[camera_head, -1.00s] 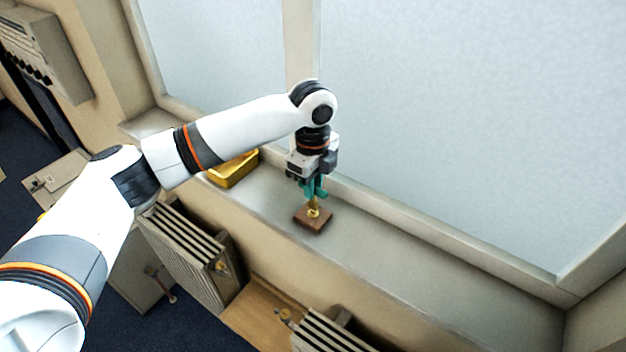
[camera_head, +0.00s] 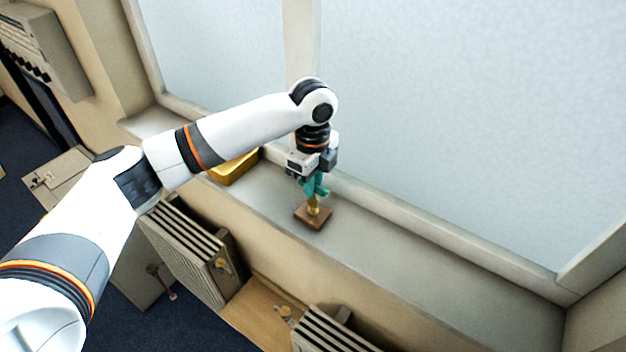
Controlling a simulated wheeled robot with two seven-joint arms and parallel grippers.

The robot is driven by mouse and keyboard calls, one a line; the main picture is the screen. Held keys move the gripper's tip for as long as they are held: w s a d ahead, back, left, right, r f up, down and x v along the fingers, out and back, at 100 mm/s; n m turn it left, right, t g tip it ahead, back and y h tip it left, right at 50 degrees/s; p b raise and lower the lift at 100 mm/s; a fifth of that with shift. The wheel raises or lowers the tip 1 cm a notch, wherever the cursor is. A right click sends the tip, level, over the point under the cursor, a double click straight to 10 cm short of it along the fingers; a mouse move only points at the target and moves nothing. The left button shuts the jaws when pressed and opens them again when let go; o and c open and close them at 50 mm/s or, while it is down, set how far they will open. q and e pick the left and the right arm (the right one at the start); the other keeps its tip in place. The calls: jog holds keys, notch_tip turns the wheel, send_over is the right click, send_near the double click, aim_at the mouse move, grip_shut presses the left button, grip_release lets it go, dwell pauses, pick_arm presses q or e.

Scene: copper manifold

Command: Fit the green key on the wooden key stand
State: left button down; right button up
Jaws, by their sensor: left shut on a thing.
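The wooden key stand (camera_head: 302,217) is a small brown square block on the window sill, with a short brass-coloured post (camera_head: 313,206) standing up from it. My left gripper (camera_head: 311,177) points down above the stand and is shut on the green key (camera_head: 317,188), a small teal-green piece. The key's lower end is right at the top of the post. I cannot tell whether it sits around the post or just in front of or above it. The gripper's fingertips are small and partly hidden by the key. My right gripper is not in view.
A yellow tray (camera_head: 234,168) lies on the sill left of the gripper, partly behind my arm. The frosted window (camera_head: 470,120) rises close behind. The sill (camera_head: 430,270) is clear to the right. Radiators (camera_head: 190,250) stand below the sill.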

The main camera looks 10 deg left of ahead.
pick_arm(q)
jog(key=shift+f, duration=0.9)
dwell(0.7)
jog(key=c, duration=1.2)
grip_release()
notch_tip(320, 180, up, 11)
jog(key=b, duration=0.4)
jog(key=shift+r, duration=0.5)
